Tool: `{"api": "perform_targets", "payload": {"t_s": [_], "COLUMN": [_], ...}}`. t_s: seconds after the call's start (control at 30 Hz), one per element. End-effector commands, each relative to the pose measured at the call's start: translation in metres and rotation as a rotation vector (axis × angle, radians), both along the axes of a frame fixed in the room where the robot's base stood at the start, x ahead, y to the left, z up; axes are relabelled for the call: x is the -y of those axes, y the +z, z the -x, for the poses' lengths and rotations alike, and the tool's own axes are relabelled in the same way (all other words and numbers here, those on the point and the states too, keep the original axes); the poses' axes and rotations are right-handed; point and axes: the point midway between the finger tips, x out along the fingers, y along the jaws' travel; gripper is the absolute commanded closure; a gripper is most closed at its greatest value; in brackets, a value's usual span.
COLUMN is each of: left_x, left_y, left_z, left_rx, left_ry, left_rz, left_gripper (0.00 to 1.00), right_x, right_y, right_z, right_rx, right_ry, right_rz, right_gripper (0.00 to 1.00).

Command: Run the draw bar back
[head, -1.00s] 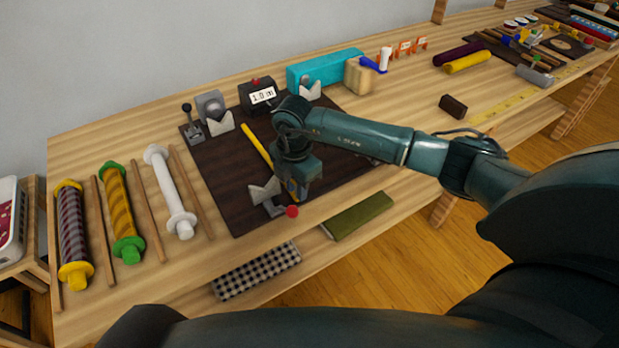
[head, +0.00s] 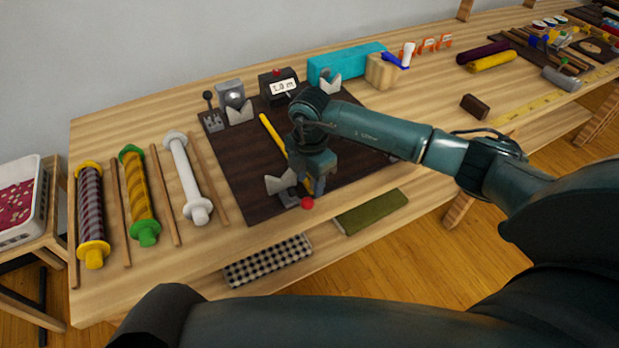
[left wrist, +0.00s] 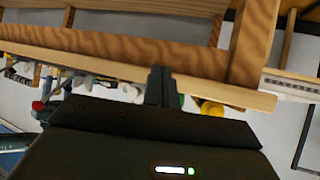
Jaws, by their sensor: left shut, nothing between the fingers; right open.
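A narrow yellow bar (head: 271,133), which looks like the draw bar, lies along the dark mat (head: 236,182) on the bench; the arm hides its middle. My right gripper (head: 317,188) points down at the bar's near end, beside a grey V-shaped holder (head: 281,183) and a red knob (head: 307,203). It is open; its fingertips are partly hidden, and I cannot tell whether they touch the bar. My left gripper (left wrist: 160,86) shows in the left wrist view, shut and empty, away from the bar.
A counter box reading 1.0 m (head: 279,86), a grey holder (head: 240,111) and a teal block (head: 345,64) stand behind. Wrapped rolls (head: 137,191) and a white roller (head: 187,176) lie left.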

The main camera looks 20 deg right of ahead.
Motion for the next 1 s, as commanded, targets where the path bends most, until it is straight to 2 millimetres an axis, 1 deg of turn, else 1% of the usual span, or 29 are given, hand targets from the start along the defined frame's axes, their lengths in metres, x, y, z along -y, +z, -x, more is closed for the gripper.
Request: {"api": "perform_targets", "payload": {"t_s": [0.17,0.4,0.5,0.6,0.7,0.8,1.0], "left_x": [0.001,0.003,0.004,0.004,0.004,0.005,0.005], "left_y": [-0.002,-0.005,-0.004,-0.003,0.0,0.001,0.001], "left_z": [0.0,-0.001,-0.001,-0.002,-0.003,-0.004,-0.003], "left_rx": [0.001,0.008,0.014,0.02,0.028,0.031,0.03], "left_ry": [-0.002,-0.009,-0.012,-0.015,-0.016,-0.016,-0.017], "left_rz": [0.001,0.005,0.004,0.004,0.006,0.008,0.009], "left_gripper": [1.0,1.0,1.0,1.0,1.0,1.0,1.0], "right_x": [0.0,0.0,0.0,0.0,0.0,0.0,0.0], "right_y": [0.025,0.079,0.099,0.114,0.124,0.129,0.13], "right_z": [-0.001,-0.001,-0.001,-0.001,-0.001,0.0,0.0], "right_rx": [0.006,0.007,0.007,0.005,0.003,0.003,0.002], "right_ry": [0.001,0.002,0.001,0.001,0.001,0.001,0.001], "right_rz": [-0.001,-0.001,-0.002,-0.001,-0.002,-0.002,-0.002], "right_gripper": [0.58,0.58,0.58,0.58,0.58,0.58,0.58]}}
